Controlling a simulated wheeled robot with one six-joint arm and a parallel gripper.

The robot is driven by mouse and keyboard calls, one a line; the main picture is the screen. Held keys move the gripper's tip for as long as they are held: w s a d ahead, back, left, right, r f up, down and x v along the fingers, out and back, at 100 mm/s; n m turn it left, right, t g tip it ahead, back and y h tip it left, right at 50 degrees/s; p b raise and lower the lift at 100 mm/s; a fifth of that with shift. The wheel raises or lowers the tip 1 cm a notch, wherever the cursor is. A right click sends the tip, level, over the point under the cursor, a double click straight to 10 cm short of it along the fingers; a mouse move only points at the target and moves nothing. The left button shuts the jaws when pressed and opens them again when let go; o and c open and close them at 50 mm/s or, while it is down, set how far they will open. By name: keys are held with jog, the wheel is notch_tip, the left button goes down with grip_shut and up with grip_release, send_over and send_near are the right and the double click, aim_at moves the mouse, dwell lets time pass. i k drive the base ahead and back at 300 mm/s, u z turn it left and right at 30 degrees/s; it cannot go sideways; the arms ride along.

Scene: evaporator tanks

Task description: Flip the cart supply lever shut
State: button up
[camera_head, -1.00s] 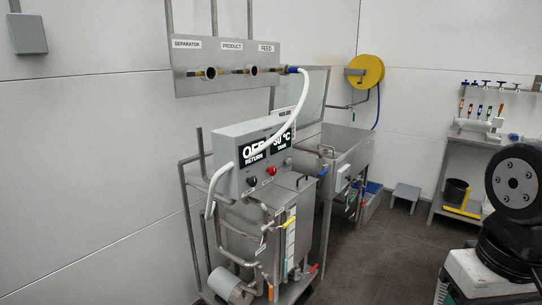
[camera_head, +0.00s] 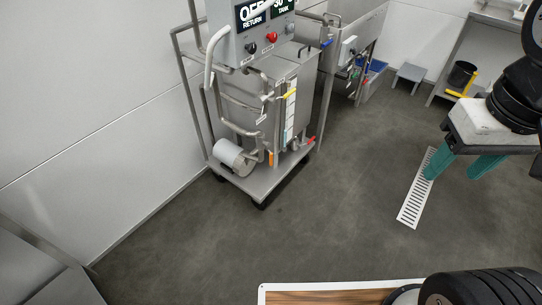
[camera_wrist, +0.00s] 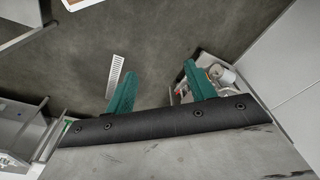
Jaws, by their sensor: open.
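The steel cart (camera_head: 262,182) stands on casters near the left wall, with a tank, pipes and a pump (camera_head: 228,153). I cannot read which is the supply lever. My gripper (camera_head: 455,178) is open and empty, well right of the cart, with green fingers over the floor. In the wrist view my gripper (camera_wrist: 160,68) has part of the cart (camera_wrist: 222,74) beyond its right finger.
The control box (camera_head: 250,40) tops the cart, its display partly cut off. A sink unit (camera_head: 350,50) stands behind. Open floor (camera_head: 340,190) with a drain grate (camera_head: 416,196) lies between cart and gripper. A wood-topped surface (camera_head: 330,295) is at the bottom.

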aim_at(268, 144)
jog(key=u, duration=0.45)
jog(key=i, duration=1.2)
jog(key=z, duration=0.45)
